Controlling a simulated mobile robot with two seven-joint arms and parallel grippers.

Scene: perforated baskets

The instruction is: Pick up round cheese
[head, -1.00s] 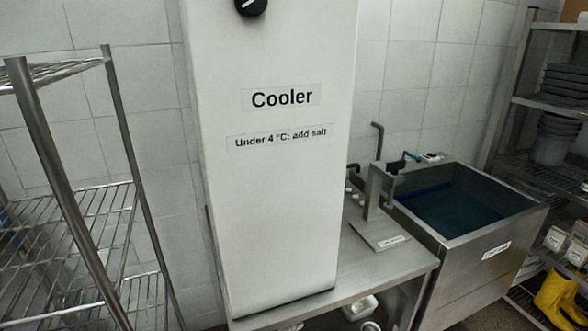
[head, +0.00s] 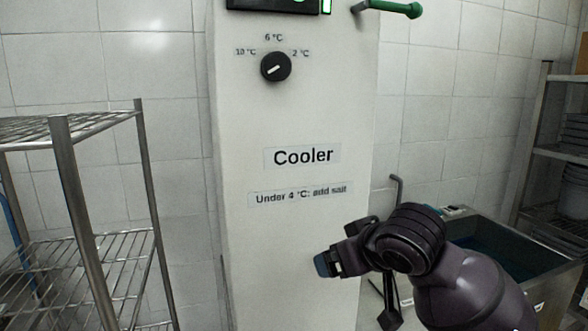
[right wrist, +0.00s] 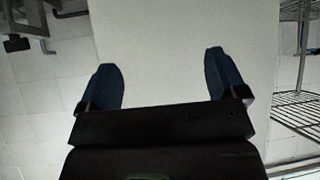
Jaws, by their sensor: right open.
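No round cheese is visible in either view. My right gripper (head: 326,264) has come in from the lower right of the head view and is in front of the white cooler cabinet (head: 290,235). In the right wrist view the two blue fingers of my right gripper (right wrist: 161,85) stand wide apart with nothing between them, and the plain cabinet face lies beyond. My left gripper is not in view.
The cooler has a black dial (head: 276,66) and a green lever (head: 392,8). A wire shelf rack (head: 75,190) stands at left. A metal sink (head: 550,272) is at lower right, partly behind my arm, with another shelf rack (head: 545,150) beyond.

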